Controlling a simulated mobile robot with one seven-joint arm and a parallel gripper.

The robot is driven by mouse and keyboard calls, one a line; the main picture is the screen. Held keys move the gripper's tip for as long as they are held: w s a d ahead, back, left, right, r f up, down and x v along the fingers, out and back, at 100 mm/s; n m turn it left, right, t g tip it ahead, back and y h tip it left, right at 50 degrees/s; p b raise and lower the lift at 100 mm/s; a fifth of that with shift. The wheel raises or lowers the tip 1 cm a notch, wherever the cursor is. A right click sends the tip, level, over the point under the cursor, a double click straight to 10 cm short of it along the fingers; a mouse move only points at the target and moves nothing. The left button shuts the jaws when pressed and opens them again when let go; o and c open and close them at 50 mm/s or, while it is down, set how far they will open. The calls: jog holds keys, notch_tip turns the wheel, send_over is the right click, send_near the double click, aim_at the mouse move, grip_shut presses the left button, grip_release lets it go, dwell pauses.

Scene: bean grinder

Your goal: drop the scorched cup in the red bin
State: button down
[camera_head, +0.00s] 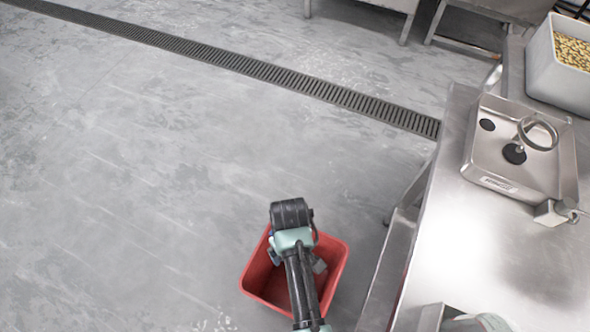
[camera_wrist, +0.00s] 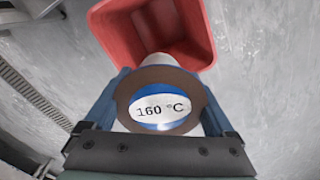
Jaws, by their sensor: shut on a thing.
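My gripper (camera_wrist: 164,78) is shut on a cup (camera_wrist: 162,107), with one blue-grey finger on each side. The cup has a brown rim, and a blue and white face marked "160 °C" shows inside it. The red bin (camera_head: 258,278) stands on the floor, left of the steel table. In the wrist view the red bin (camera_wrist: 118,36) lies beyond the cup, which overlaps its near edge. In the head view my arm is over the bin and hides the cup and much of the bin's inside. The height of the cup over the bin cannot be told.
A steel table (camera_head: 445,245) on the right carries a metal tray-like device (camera_head: 530,165) with a ring. A white container of beans (camera_head: 545,75) stands at the top right. A drain grate (camera_head: 260,70) crosses the floor. The floor left of the bin is clear.

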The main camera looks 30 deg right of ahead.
jog(key=shift+d+f+b, duration=0.3)
jog(key=shift+f+b, duration=0.15)
jog(key=shift+f, duration=0.15)
jog(key=shift+d+f+b, duration=0.25)
jog(key=shift+f+b, duration=0.15)
jog(key=shift+f, duration=0.2)
notch_tip(320, 180, down, 6)
jog(key=b, duration=0.6)
jog(key=shift+r, duration=0.15)
grip_release()
